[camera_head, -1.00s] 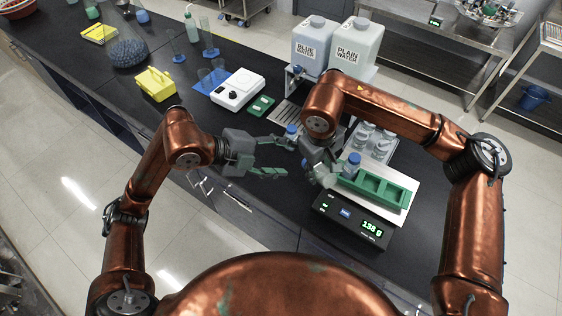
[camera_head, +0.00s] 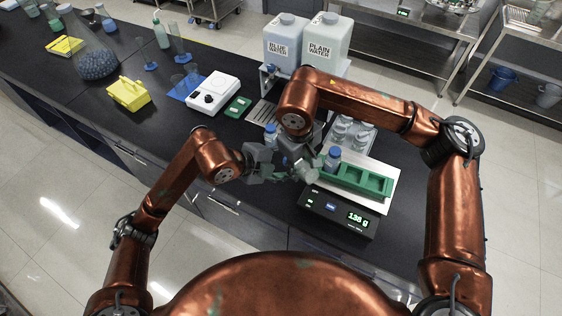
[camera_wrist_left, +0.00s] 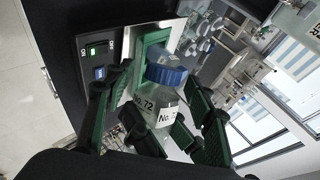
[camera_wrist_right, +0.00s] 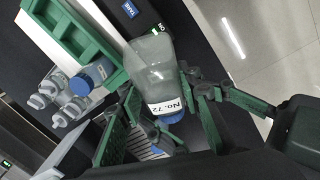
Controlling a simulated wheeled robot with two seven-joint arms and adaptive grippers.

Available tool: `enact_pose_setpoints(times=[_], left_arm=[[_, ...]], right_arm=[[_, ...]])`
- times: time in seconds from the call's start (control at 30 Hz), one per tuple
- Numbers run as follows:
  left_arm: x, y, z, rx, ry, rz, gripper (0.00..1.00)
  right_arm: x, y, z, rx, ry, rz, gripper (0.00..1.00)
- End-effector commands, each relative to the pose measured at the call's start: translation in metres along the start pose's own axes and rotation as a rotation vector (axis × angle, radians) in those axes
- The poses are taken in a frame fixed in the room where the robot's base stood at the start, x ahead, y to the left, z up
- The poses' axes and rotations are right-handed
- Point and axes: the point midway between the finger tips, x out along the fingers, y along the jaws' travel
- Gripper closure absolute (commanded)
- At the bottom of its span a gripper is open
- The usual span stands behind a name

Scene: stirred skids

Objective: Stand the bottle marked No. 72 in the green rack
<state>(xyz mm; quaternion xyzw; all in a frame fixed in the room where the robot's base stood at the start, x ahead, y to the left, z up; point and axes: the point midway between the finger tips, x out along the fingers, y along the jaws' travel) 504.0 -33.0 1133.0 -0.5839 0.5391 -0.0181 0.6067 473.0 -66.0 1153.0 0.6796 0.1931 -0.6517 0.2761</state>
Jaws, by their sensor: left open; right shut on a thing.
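The No. 72 bottle (camera_wrist_left: 160,101), clear with a blue cap and white label, is in my right gripper (camera_head: 300,160). The right wrist view shows the same bottle (camera_wrist_right: 150,72) off the rack, base away from the gripper and cap low in the picture. My left gripper (camera_head: 280,167) has come close beside it. In the left wrist view its open green fingers stand on either side of the bottle; I cannot tell if they touch it. The green rack (camera_head: 362,180) has empty slots and a blue-capped bottle (camera_head: 333,158) at its left end.
The rack stands on the plate of a scale (camera_head: 338,212) reading 138 g. Several capped grey bottles (camera_head: 352,133) stand behind it. Another blue-capped bottle (camera_head: 270,133) is behind my grippers. Blue-water (camera_head: 286,42) and plain-water (camera_head: 325,45) containers stand farther back.

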Motion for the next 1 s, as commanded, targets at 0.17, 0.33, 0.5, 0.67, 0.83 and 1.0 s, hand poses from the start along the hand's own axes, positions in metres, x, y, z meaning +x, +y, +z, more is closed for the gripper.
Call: enact_pose_setpoints(times=[0.17,0.33,0.5,0.67,0.83,1.0], left_arm=[[0.0054,-0.0001,-0.0005,0.001,0.001,0.0,0.5],[0.0053,-0.0001,-0.0004,0.001,0.001,0.0,0.5],[0.0052,-0.0001,-0.0004,0.001,0.001,0.0,0.6],[0.0051,0.0001,-0.0004,0.001,0.001,0.001,0.71],[0.0052,0.0007,-0.0009,0.001,0.002,0.002,0.83],[0.0053,0.0012,-0.002,0.002,0.004,0.003,0.94]], right_arm=[[-0.0004,0.0,-0.0001,0.0,0.001,0.0,1.0],[-0.0004,0.0,-0.0001,0.0,0.001,0.0,1.0],[-0.0004,0.0,-0.0001,0.0,0.001,0.0,1.0],[-0.0004,0.0001,-0.0002,0.0,0.001,0.0,1.0],[-0.0007,0.0004,-0.0006,0.001,0.002,0.001,1.0],[-0.0009,0.0006,-0.0013,0.002,0.005,0.001,1.0]])
